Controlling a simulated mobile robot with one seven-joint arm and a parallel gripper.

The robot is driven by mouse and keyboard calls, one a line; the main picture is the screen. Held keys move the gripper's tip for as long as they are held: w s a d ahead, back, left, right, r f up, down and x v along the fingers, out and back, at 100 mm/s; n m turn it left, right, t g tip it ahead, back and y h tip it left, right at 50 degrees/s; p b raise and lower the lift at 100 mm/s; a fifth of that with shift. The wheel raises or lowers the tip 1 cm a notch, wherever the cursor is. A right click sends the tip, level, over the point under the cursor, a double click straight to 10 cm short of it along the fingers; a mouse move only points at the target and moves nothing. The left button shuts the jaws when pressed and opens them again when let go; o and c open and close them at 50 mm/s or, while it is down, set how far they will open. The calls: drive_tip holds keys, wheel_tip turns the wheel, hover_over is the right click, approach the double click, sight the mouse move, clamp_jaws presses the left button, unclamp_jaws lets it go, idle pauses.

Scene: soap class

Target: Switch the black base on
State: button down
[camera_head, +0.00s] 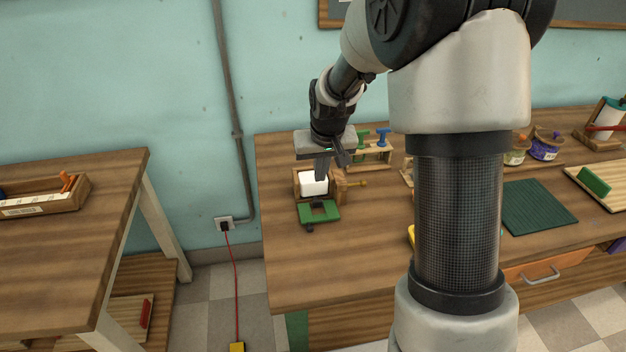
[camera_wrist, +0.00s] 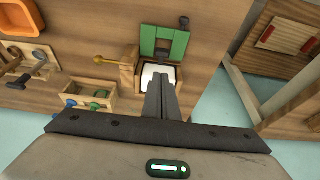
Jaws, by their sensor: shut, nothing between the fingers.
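My gripper (camera_head: 321,176) is shut and empty, pointing down over the left part of the workbench. In the wrist view its closed fingertips (camera_wrist: 160,78) overlap a white block (camera_wrist: 150,73) in a small wooden box. The white block (camera_head: 313,183) also shows in the head view, behind the fingers; whether they touch it is unclear. A green notched piece (camera_head: 318,214) lies at the front of the box. A small black knob-like part (camera_head: 309,228) sits at its front edge and also shows in the wrist view (camera_wrist: 184,22). I cannot tell which part is the black base.
A wooden crank with a brass handle (camera_head: 353,184) stands right of the box. A wall socket (camera_head: 224,225) with a red cable is left of the bench. Another table (camera_head: 70,230) stands farther left, across a gap.

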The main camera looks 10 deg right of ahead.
drive_tip(key=shift+s, duration=0.1)
drive_tip(key=b, duration=0.1)
approach(316, 199)
drive_tip(key=x, duration=0.5)
drive_tip(key=shift+d+f, duration=0.1)
drive_tip(key=shift+f, duration=0.15)
idle(0.3)
